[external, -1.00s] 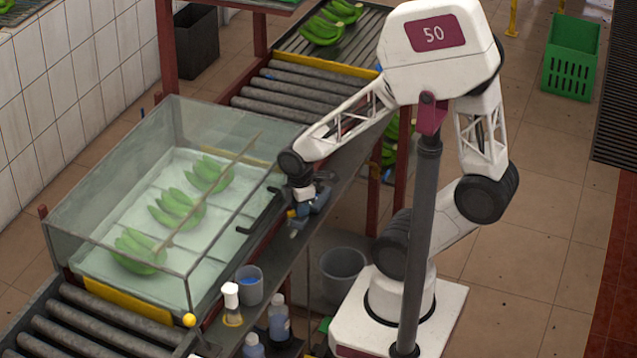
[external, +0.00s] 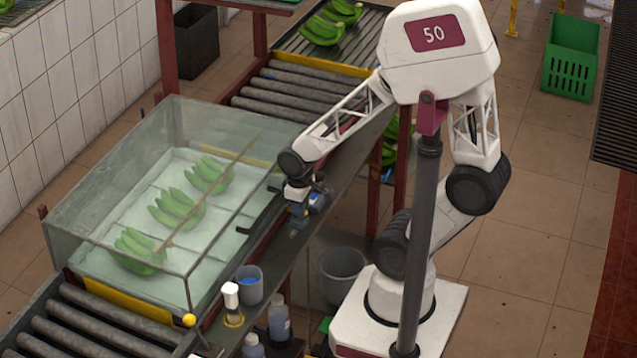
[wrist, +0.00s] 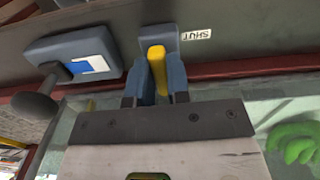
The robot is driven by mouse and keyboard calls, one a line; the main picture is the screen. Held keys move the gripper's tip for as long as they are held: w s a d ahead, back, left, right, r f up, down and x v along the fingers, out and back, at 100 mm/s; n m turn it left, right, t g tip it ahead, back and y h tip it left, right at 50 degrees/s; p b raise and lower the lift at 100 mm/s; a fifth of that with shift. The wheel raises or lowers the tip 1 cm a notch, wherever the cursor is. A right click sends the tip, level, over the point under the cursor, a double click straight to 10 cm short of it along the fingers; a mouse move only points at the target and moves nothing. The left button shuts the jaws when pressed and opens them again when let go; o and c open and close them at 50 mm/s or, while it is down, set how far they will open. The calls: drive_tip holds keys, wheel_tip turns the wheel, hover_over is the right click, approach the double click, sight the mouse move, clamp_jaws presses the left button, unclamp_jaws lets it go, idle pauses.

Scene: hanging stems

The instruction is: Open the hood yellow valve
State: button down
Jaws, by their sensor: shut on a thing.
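The yellow valve handle (wrist: 157,66) stands between the two blue-grey fingers of my gripper (wrist: 160,76) in the wrist view. My gripper is shut on it. A small label reading "SHUT" (wrist: 197,34) sits just right of the valve's blue-grey mount. In the external view my gripper (external: 302,212) is at the dark rail beside the clear hood (external: 110,205), and I cannot make out the handle there.
A blue-grey box with a round knob (wrist: 40,106) is left of the valve in the wrist view. Green bananas (external: 178,208) lie under the hood. A cup (external: 249,285) and bottles (external: 279,318) stand along the near shelf. A grey bucket (external: 343,272) is below.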

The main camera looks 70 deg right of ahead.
drive_tip(key=shift+m, duration=0.3)
drive_tip(key=c, duration=1.1)
unclamp_jaws()
drive_tip(key=shift+r, duration=3.95)
drive_tip(key=s+a+r+t, duration=0.1)
drive_tip(key=r, duration=0.3)
drive_tip(key=s+a+r, duration=0.1)
drive_tip(key=r, duration=0.4)
drive_tip(key=s+a+r+t, duration=0.1)
drive_tip(key=r, duration=0.4)
drive_tip(key=shift+s+r+t, duration=0.1)
drive_tip(key=shift+s+t, duration=0.15)
drive_tip(key=shift+t, duration=0.05)
